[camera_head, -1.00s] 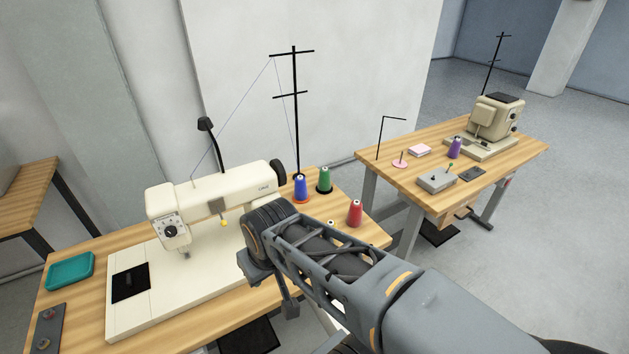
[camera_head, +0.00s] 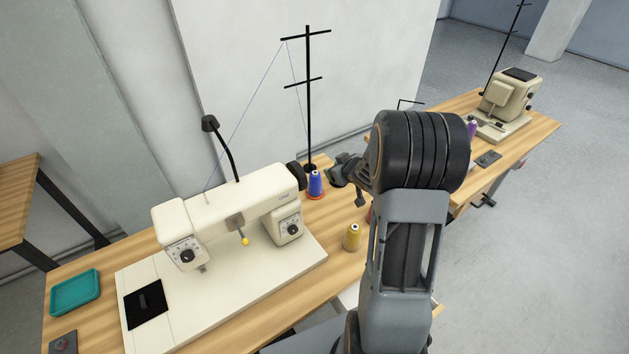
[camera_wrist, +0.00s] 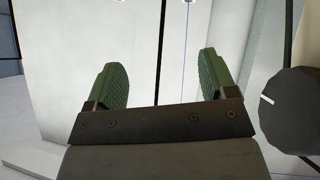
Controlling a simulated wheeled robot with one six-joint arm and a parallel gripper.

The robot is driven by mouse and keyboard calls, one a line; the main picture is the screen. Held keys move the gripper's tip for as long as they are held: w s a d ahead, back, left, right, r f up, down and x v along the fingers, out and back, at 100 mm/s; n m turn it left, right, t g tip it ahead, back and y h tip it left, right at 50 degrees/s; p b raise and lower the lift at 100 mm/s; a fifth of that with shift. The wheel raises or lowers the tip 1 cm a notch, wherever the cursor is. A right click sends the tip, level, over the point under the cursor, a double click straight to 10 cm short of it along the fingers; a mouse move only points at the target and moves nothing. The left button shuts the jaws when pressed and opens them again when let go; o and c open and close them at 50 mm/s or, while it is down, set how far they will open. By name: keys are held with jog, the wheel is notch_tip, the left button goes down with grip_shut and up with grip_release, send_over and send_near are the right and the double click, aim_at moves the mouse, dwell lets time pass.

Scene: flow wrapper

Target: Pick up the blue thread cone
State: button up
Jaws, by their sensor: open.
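The blue thread cone (camera_head: 315,184) stands upright on an orange-red base near the back of the wooden table, at the foot of the black thread stand, in the head view. My gripper (camera_head: 334,172) is just right of the cone, with its fingers toward the left; a gap to the cone cannot be judged exactly. In the wrist view my gripper (camera_wrist: 165,82) shows two green-padded fingers, wide apart with nothing held between them. I cannot make out the blue cone in the wrist view.
The cream sewing machine (camera_head: 230,215) with its black handwheel (camera_head: 296,175) stands left of the cone. The thread stand (camera_head: 308,100) rises behind it. A yellow cone (camera_head: 352,237) is nearer the front. My arm covers most of the red cone. A teal tray (camera_head: 75,291) lies far left.

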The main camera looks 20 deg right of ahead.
aim_at(319, 178)
jog(key=w+f+y, duration=0.1)
jog(key=w+f, duration=0.1)
jog(key=f, duration=0.1)
jog(key=w+a+f+n+y+p, duration=0.1)
jog(key=w+f+y, duration=0.1)
jog(key=f, duration=0.1)
jog(key=w+a+f+y+p, duration=0.1)
jog(key=f+y, duration=0.1)
jog(key=f, duration=0.2)
jog(key=shift+w+a+f+n+t, duration=0.1)
jog(key=shift+w+n+t, duration=0.2)
jog(key=shift+w+t, duration=0.1)
jog(key=shift+p+x, duration=0.7)
jog(key=shift+x, duration=2.25)
jog(key=shift+w, duration=0.1)
jog(key=c, duration=1)
